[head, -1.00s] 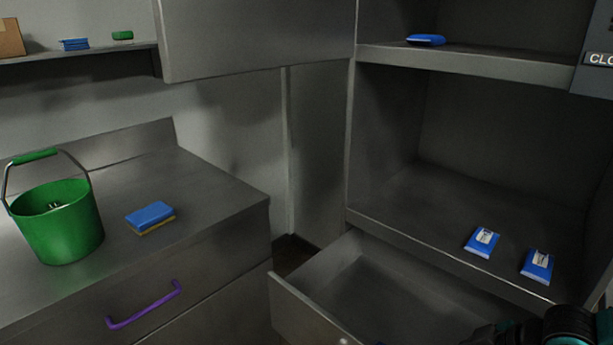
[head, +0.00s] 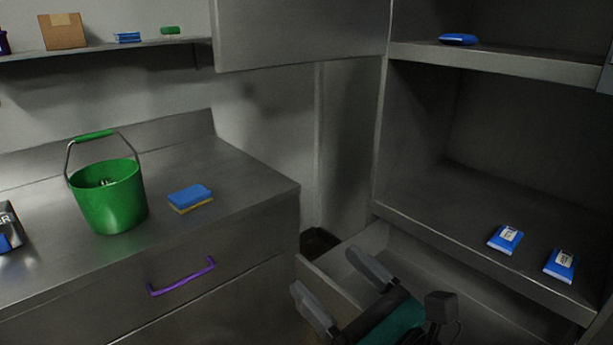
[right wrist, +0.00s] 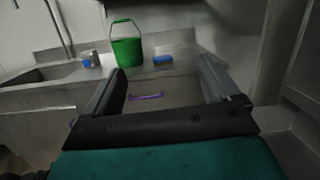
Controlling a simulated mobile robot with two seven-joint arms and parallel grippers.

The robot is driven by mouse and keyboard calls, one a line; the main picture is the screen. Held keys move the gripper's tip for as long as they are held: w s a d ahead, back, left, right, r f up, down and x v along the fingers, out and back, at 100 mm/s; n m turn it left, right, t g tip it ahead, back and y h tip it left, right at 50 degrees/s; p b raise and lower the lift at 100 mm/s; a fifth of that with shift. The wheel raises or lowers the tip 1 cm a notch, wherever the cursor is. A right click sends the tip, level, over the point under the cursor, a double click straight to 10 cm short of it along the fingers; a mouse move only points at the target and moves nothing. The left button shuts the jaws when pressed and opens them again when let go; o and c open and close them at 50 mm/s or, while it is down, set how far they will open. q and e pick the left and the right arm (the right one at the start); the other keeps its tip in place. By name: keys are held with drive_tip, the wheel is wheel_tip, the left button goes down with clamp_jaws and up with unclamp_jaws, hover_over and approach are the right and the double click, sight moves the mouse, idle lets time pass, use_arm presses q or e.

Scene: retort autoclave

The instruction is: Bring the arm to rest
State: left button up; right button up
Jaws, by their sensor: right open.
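In the right wrist view the gripper (right wrist: 160,80) frames the counter front and the purple drawer handle (right wrist: 146,96), with nothing between the fingers. My left gripper is not in view.
A green bucket (head: 110,200) and a blue-yellow sponge (head: 190,197) stand on the left counter (head: 240,185). Two blue packets, one left (head: 505,239) and one right (head: 561,264), lie in the right cabinet. A blue item (head: 457,39) lies on its upper shelf. A cardboard box (head: 63,31) sits on the wall shelf.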

drive_tip(key=d+f+m+g+h, duration=0.1)
drive_tip(key=d+f+m+h, duration=0.45)
drive_tip(key=m, duration=0.85)
drive_tip(key=d+f+m+g+h, duration=0.2)
drive_tip(key=d+f+m+h, duration=0.35)
drive_tip(key=m, duration=0.85)
drive_tip(key=s+d+f+m+g+h, duration=0.1)
drive_tip(key=s+d+f+m+g, duration=0.2)
drive_tip(key=s+f+m+g, duration=0.35)
drive_tip(key=s+d+f+m+g, duration=0.3)
drive_tip(key=s+f+m, duration=0.1)
drive_tip(key=s+m, duration=0.5)
use_arm(q)
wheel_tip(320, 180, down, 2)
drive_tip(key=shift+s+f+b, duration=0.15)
drive_tip(key=shift+b, duration=0.85)
use_arm(e)
drive_tip(key=w+a+f+n+t+y, duration=0.1)
drive_tip(key=w+a+f+t, duration=0.2)
drive_tip(key=w+f+t, duration=0.3)
wheel_tip(320, 180, down, 5)
drive_tip(key=shift+w+a+r+n+t+y, duration=0.1)
drive_tip(key=shift+w+a+n+t+y, duration=0.2)
drive_tip(key=shift+t, duration=0.35)
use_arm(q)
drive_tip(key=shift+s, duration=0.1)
use_arm(e)
drive_tip(key=shift+s+d, duration=0.1)
